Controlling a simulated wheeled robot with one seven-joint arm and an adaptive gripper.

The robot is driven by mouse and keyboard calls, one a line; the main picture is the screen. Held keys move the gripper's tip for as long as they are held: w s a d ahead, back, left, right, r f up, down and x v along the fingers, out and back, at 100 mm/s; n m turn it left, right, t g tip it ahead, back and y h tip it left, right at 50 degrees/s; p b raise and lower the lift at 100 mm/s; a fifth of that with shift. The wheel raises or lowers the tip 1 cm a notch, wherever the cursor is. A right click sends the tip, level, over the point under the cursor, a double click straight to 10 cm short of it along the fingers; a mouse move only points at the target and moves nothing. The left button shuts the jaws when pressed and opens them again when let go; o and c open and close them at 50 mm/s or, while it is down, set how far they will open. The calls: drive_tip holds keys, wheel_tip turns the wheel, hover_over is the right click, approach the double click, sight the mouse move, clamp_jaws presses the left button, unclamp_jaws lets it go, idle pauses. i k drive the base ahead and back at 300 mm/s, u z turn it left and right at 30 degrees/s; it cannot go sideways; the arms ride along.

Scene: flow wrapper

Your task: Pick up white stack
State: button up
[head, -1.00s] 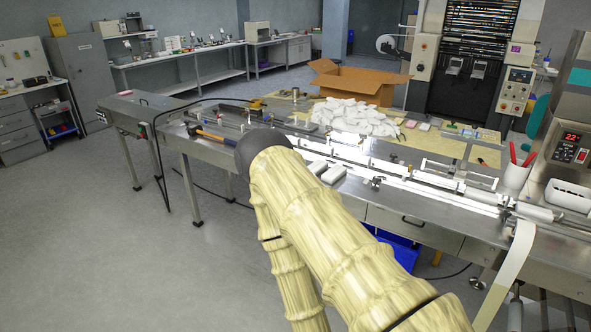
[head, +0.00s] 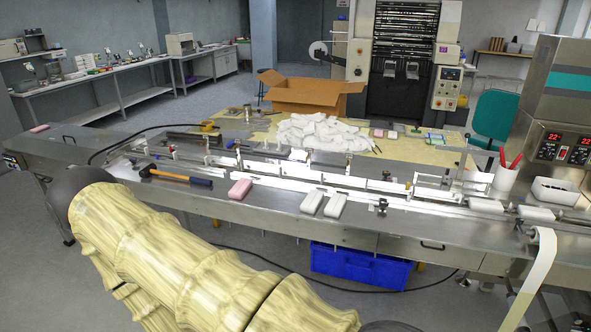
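A loose white pile of packets (head: 322,132) lies on the yellowish table top behind the flow wrapper, in front of the cardboard box. Two white oblong pieces, a left one (head: 312,202) and a right one (head: 335,206), lie side by side on the metal bench's front ledge. I cannot tell which of these is the white stack. A similar pink piece (head: 240,189) lies left of them. My arm crosses the lower left of the head view. My gripper is not in view.
A hammer (head: 175,175) lies on the bench (head: 265,213), left of the pink piece. The wrapper's rails and guides run along the bench behind. A blue crate (head: 358,268) is below. A cardboard box (head: 308,95) stands behind.

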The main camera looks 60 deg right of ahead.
sight(312, 202)
drive_tip(key=z, duration=0.5)
drive_tip(key=i, duration=0.8)
drive_tip(key=z, duration=0.85)
